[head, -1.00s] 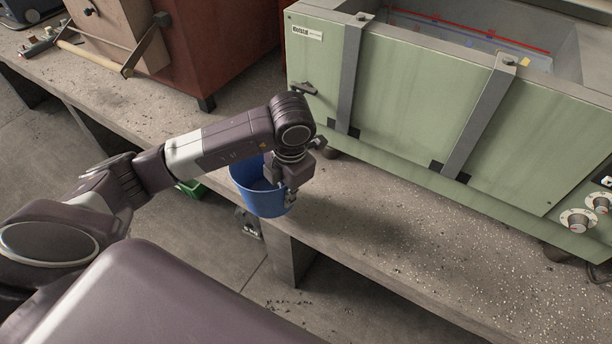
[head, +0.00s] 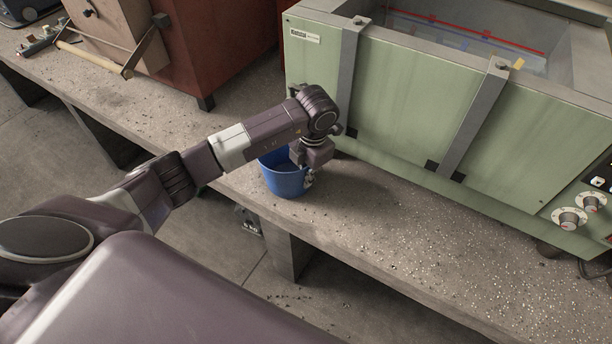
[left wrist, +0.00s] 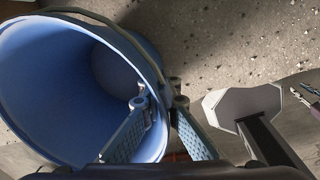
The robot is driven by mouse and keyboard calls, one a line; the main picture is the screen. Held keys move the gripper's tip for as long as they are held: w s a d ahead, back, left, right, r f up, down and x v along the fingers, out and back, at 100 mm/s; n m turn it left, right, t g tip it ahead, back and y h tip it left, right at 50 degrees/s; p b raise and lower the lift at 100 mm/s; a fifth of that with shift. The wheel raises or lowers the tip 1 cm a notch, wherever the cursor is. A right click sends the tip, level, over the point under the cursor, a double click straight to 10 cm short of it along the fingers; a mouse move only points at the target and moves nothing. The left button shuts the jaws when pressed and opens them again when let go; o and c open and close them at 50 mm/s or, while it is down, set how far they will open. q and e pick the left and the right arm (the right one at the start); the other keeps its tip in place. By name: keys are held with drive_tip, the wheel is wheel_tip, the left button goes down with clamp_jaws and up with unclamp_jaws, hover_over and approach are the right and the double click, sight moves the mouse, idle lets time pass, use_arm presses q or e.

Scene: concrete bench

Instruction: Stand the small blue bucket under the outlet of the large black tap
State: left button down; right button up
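The small blue bucket (head: 286,178) hangs roughly upright in my left gripper (head: 308,180) near the bench's front edge. I cannot tell whether its base touches the bench. In the left wrist view, one finger of the gripper (left wrist: 159,98) is inside the bucket (left wrist: 70,85) and the other outside, shut on its wall near the rim. A grey bail lies along the rim. A small dark fitting (head: 294,90), perhaps the black tap's handle, shows at the green tank's left front, behind my wrist. My arm hides whatever is below it, including any outlet. My right gripper is out of view.
The green tank (head: 400,110) with metal straps fills the bench's back. The bench (head: 400,235) is clear in front of it. A 5 kg weight (head: 248,220) shows below the bench edge.

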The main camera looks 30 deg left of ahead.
use_arm(q)
drive_tip(key=shift+f, duration=0.2)
drive_tip(key=c, duration=2.2)
unclamp_jaws()
drive_tip(key=shift+o, duration=0.2)
drive_tip(key=shift+r, duration=0.15)
drive_tip(key=shift+r, duration=0.2)
wheel_tip(320, 180, up, 12)
drive_tip(key=d+b, duration=0.1)
drive_tip(key=b, duration=0.1)
drive_tip(key=shift+s+d+f, duration=0.15)
drive_tip(key=shift+s, duration=0.15)
